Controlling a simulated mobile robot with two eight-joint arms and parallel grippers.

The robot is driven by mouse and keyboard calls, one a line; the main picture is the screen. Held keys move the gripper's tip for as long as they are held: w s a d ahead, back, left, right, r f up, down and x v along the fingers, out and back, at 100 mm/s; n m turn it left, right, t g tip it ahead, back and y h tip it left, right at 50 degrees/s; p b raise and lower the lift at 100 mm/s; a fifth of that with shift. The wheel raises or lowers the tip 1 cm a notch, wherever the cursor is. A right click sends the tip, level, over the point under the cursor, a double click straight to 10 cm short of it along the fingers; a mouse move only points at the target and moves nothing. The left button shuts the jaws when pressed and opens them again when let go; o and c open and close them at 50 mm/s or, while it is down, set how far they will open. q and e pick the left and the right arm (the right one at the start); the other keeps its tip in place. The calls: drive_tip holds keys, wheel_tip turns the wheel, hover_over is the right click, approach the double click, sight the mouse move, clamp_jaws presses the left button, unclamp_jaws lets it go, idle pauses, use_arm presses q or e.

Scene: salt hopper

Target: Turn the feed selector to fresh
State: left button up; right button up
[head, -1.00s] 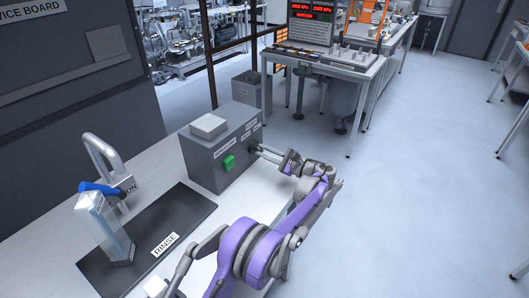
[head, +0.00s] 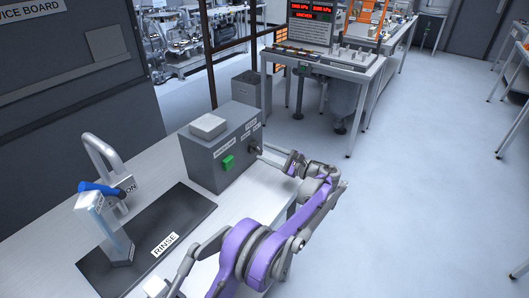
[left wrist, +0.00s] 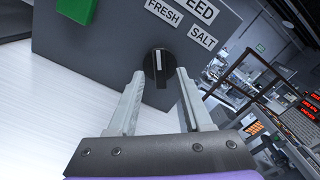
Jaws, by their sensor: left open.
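The feed selector is a round black knob (left wrist: 158,68) with a white pointer line, on the grey box (head: 222,150). In the left wrist view its line runs upward, toward the FRESH label (left wrist: 163,11). The SALT label (left wrist: 202,38) is to the upper right. My left gripper (head: 264,153) is open in front of the knob. In the left wrist view its fingers (left wrist: 159,78) stand apart on either side of the knob, with gaps visible. My right gripper is not in view.
A green button (head: 228,163) is on the box's front face. A black RINSE mat (head: 190,208), a bent grey spout (head: 103,150) and a clear column with a blue handle (head: 115,235) are on the left. A workbench with red displays (head: 310,12) stands behind.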

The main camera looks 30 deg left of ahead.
use_arm(q)
drive_tip(key=d, duration=0.9)
drive_tip(key=shift+s+d, duration=0.2)
drive_tip(key=shift+s, duration=0.2)
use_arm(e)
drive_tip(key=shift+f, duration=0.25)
use_arm(q)
drive_tip(key=shift+s+a+r, duration=0.15)
drive_tip(key=shift+a+r, duration=0.05)
drive_tip(key=s+a+r+n+h+p, duration=0.25)
drive_tip(key=s+h, duration=0.25)
drive_tip(key=s, duration=0.3)
drive_tip(key=s+d+f+n+t+h+p, duration=0.1)
drive_tip(key=s+d+n+h, duration=0.2)
drive_tip(key=s, duration=0.6)
drive_tip(key=s+d+f+n+t+h+p, duration=0.1)
drive_tip(key=s+d+h, duration=0.4)
drive_tip(key=s, duration=0.5)
drive_tip(key=s+d+f+n+t+h+p, duration=0.1)
drive_tip(key=s+d+n+h, duration=0.3)
drive_tip(key=s, duration=0.6)
drive_tip(key=shift+f+n+t+h+p, duration=0.45)
drive_tip(key=shift+f+n+p, duration=0.2)
drive_tip(key=shift+f+p, duration=0.2)
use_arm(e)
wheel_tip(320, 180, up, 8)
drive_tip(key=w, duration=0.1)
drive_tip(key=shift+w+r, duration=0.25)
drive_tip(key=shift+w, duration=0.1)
